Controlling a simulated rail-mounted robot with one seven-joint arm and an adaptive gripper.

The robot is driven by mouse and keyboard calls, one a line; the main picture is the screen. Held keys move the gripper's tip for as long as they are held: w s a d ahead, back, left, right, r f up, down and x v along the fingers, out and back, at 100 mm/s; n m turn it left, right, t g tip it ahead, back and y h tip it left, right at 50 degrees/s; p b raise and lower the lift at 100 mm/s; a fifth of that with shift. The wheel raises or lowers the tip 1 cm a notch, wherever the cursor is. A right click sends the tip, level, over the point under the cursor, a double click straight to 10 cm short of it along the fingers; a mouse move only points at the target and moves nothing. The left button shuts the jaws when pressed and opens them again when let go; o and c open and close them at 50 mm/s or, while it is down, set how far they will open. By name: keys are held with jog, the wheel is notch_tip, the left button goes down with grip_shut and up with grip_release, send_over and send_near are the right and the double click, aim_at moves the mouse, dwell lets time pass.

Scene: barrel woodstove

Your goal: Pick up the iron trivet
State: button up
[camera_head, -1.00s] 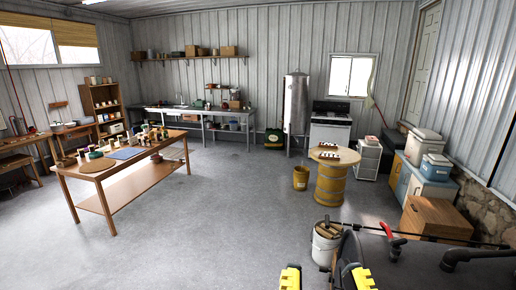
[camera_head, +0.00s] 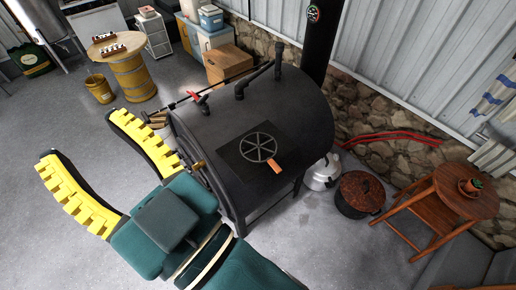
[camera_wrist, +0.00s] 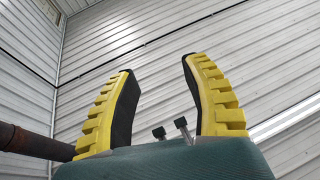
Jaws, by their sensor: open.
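The iron trivet (camera_head: 259,148) is a round, dark, spoked ring lying flat on the top plate of the black barrel stove (camera_head: 300,110). A small orange-brown piece (camera_head: 275,167) sits at its lower right edge; I cannot tell if it is part of it. My gripper (camera_head: 106,163) has yellow, toothed fingers spread wide, with nothing between them. It is to the left of the stove in the head view, apart from the trivet. In the wrist view my gripper (camera_wrist: 160,105) also shows open and empty, facing the metal wall. The trivet is not in the wrist view.
A black stovepipe (camera_head: 322,35) rises behind the stove. A red-handled tool (camera_head: 194,97) and pipe fittings are on its top. A silver pot (camera_head: 323,173), a rusty-lidded pot (camera_head: 360,192) and a wooden stool (camera_head: 466,192) stand to the right.

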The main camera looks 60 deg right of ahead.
dwell(0.4)
jog(key=o, duration=1)
jog(key=shift+c, duration=0.2)
